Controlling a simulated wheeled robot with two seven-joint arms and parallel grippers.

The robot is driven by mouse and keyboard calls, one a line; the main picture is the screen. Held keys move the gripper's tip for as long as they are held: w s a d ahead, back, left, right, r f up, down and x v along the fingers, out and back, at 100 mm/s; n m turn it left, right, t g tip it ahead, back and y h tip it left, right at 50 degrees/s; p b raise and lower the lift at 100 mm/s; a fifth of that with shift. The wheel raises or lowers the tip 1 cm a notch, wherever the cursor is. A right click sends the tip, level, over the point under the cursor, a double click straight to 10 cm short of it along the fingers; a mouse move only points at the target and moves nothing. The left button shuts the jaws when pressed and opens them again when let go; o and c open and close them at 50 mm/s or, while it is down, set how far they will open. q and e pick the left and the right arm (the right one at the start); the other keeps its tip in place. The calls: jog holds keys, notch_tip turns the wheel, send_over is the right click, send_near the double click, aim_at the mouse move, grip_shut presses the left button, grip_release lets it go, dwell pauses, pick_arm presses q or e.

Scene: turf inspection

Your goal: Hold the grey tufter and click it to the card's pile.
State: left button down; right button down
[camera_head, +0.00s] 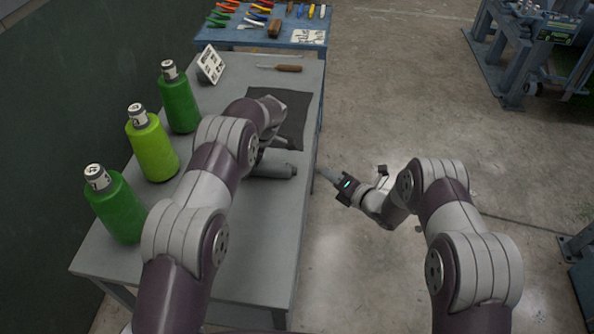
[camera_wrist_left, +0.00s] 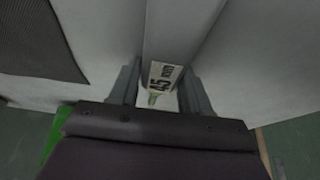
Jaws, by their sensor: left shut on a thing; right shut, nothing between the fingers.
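The grey tufter (camera_head: 275,170) is a grey cylinder lying level over the near part of the table in the head view. In the left wrist view its grey body (camera_wrist_left: 180,30), with a white printed label, runs between the fingers. My left gripper (camera_wrist_left: 160,82) is shut on it; in the head view my left arm mostly hides this gripper. I cannot tell whether the tufter touches the tabletop. A dark flat sheet (camera_head: 296,125), perhaps the card, lies beyond it, partly behind my left wrist. My right gripper (camera_head: 327,174) is shut and empty, just off the table's right edge.
A white dotted plate (camera_head: 210,64) and a wooden-handled tool (camera_head: 288,68) are farther back. A blue bench (camera_head: 235,38) with tools stands behind.

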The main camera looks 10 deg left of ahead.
dwell(0.3)
pick_arm(q)
jog(key=shift+c, duration=2.2)
grip_release()
